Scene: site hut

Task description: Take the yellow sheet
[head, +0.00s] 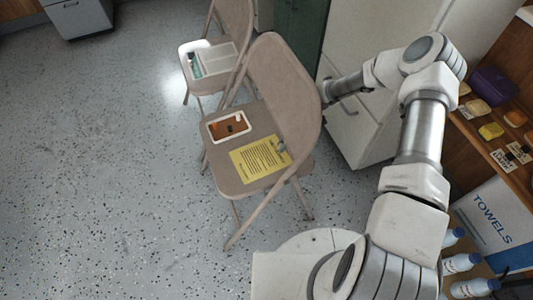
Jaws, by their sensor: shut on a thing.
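The yellow sheet (258,160), printed with dark text, lies on the seat of the nearer beige folding chair (235,182). My arm reaches in from the right, and its wrist passes behind the chair's backrest, which hides most of my gripper. Only a small grey part of my gripper (281,146) shows below the backrest, at the sheet's right edge. It is shut on the sheet there. The sheet looks flat on the seat, and the exact grip is too small to make out.
A white-rimmed tray (228,125) with orange-brown contents sits beside the sheet. A second chair behind holds a white container (211,64). A pale cabinet (365,125) stands behind my arm. A shelf (500,130) with small items, a TOWELS box (493,222) and bottles are at right. Left floor is clear.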

